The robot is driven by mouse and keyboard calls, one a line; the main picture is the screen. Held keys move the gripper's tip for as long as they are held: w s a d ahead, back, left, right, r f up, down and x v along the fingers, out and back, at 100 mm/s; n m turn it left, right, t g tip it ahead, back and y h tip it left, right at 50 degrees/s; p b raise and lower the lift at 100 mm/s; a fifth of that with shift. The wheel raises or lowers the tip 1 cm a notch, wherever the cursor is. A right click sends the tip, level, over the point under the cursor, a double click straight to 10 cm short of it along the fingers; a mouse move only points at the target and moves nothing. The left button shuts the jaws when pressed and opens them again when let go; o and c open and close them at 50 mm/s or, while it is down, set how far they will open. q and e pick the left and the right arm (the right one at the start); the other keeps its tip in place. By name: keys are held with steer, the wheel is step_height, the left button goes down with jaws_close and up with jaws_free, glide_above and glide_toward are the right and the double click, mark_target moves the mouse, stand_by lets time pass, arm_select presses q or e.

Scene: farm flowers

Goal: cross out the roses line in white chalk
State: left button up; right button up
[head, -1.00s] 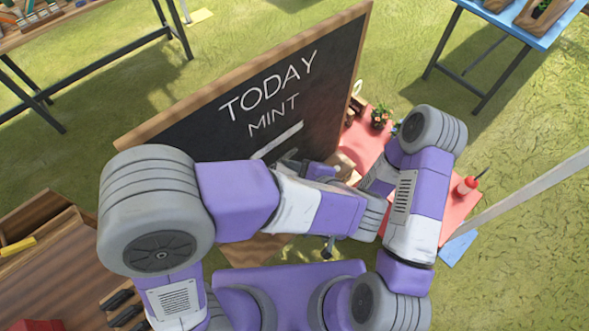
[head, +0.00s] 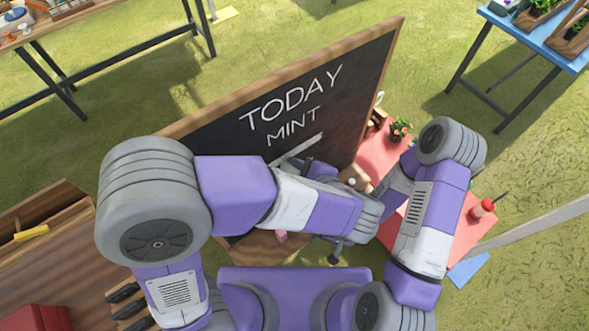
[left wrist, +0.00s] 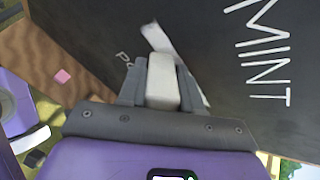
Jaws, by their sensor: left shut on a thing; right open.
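A framed chalkboard (head: 345,75) stands tilted before me, with TODAY and MINT lettered in white. A broad white stroke (head: 310,147) lies below MINT; it also shows in the left wrist view (left wrist: 160,42), running across the third line. Only faint first letters (left wrist: 124,57) of that line show beside it. My left gripper (head: 298,163) is at the board, partly hidden by my arm. In the left wrist view it is shut on a white chalk (left wrist: 162,82), whose tip is at or close to the stroke. My right gripper (head: 338,252) is open, low and mostly hidden behind my left arm.
A red table (head: 465,235) with a potted flower (head: 400,128) and a red bottle (head: 482,209) stands right of the board. A small pink block (head: 281,237) lies below the board. A wooden bench (head: 50,250) is at left. A blue table (head: 545,40) stands far right.

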arm_select(q)
steer(key=shift+w+a, duration=0.25)
steer(key=shift+w, duration=0.1)
steer(key=shift+w+d, duration=0.5)
steer(key=shift+d, duration=0.35)
steer(key=shift+w+d, duration=0.5)
steer(key=shift+d, duration=0.3)
steer(key=shift+w, duration=0.1)
steer(key=shift+s+a+b, duration=0.3)
steer(key=shift+s+a, duration=0.3)
steer(key=shift+a, duration=0.25)
steer(key=shift+s+a+b, duration=0.25)
steer(key=shift+s+a, duration=0.3)
steer(key=shift+a, duration=0.25)
steer(key=s+d, duration=0.3)
steer(key=s, duration=0.2)
steer(key=shift+d, duration=0.35)
steer(key=shift+s, duration=0.1)
